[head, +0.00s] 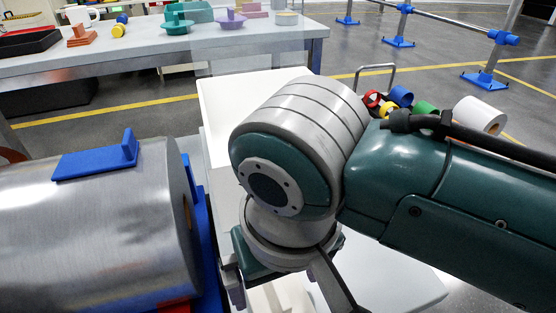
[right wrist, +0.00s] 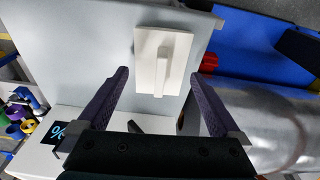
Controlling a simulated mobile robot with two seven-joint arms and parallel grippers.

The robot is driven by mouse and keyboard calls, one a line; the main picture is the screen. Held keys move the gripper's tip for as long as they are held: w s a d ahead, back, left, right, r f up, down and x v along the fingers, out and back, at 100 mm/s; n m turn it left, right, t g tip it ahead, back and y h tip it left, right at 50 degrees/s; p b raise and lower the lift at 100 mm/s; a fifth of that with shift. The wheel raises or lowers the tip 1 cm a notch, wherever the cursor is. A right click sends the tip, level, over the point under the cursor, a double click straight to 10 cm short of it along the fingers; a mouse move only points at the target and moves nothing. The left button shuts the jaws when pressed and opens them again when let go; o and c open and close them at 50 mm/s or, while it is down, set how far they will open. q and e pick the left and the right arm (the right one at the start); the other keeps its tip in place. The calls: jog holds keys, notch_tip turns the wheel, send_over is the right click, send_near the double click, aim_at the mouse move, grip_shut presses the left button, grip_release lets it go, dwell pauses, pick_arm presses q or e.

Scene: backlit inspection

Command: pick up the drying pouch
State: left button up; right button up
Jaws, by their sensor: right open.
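A cream-white square piece with a raised upright tab, which I take for the drying pouch (right wrist: 148,42), lies on a pale grey surface (right wrist: 85,40) in the right wrist view. In the head view a cream part of it (head: 268,298) shows low at the bottom edge, mostly hidden by my right wrist. My right gripper (right wrist: 166,68) is open, with one dark finger to each side of the tab. The fingers do not touch it in this view. In the head view the right gripper (head: 286,292) points down over the pale surface. My left gripper is not in view.
A red part (right wrist: 211,62) sits beside the right finger. A workbench (head: 130,60) stands behind.

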jog(key=shift+w+f, duration=0.1)
jog(key=shift+f, duration=0.8)
jog(key=shift+c, duration=0.4)
jog(key=c, duration=0.6)
jog(key=shift+r, duration=0.1)
